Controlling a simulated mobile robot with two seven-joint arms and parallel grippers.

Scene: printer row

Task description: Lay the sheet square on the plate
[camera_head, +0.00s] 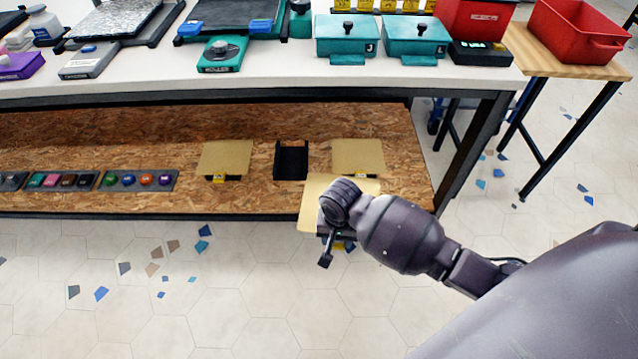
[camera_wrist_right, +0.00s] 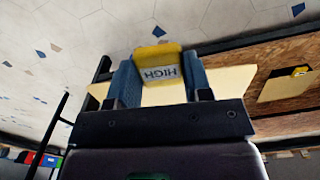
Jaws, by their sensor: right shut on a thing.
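My right gripper (camera_head: 337,236) is shut on the yellow tab (camera_wrist_right: 158,54) of a tan sheet (camera_head: 312,203), in front of the lower shelf's front edge. In the right wrist view the tab reads HIGH between the two blue fingers (camera_wrist_right: 162,82). The sheet (camera_wrist_right: 228,82) spreads out on both sides of the fingers; my wrist hides part of it in the head view. Two plates show on the bench at the top: a dark plate (camera_head: 238,12) with blue clips and a speckled grey plate (camera_head: 115,19). Both look bare, and the sheet is far from them. My left gripper is not in view.
On the shelf (camera_head: 100,150) lie two more tan sheets (camera_head: 226,157) (camera_head: 358,155) with an empty black holder (camera_head: 291,160) between them. Coloured knobs (camera_head: 140,180) sit at left. Teal boxes (camera_head: 345,35) and a red bin (camera_head: 575,30) stand above at right.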

